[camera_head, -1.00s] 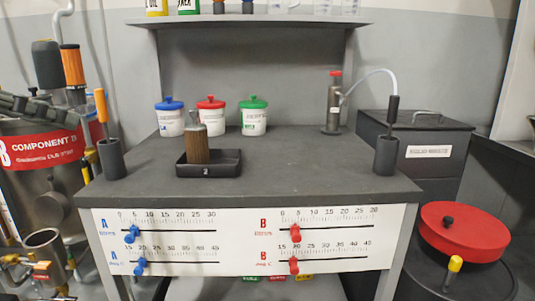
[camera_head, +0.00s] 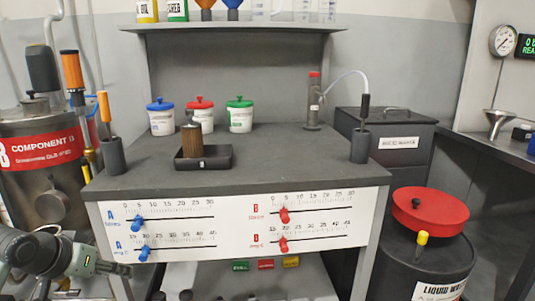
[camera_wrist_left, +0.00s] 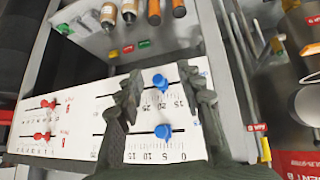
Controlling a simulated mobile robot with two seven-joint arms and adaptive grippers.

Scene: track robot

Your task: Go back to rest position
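My left arm (camera_head: 50,255) comes in at the lower left of the head view, beside the workbench (camera_head: 105,185). In the left wrist view my left gripper (camera_wrist_left: 162,95) shows two dark fingers spread apart with nothing between them. Beyond them is the white slider panel (camera_wrist_left: 85,118), with its blue sliders (camera_wrist_left: 162,131) and red sliders (camera_wrist_left: 45,104). I cannot tell the exact distance from the fingers to the panel. My right gripper is in neither view.
A Component B tank (camera_head: 25,125) stands left. A red-lidded drum (camera_head: 430,210) and black waste box (camera_head: 395,160) stand right.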

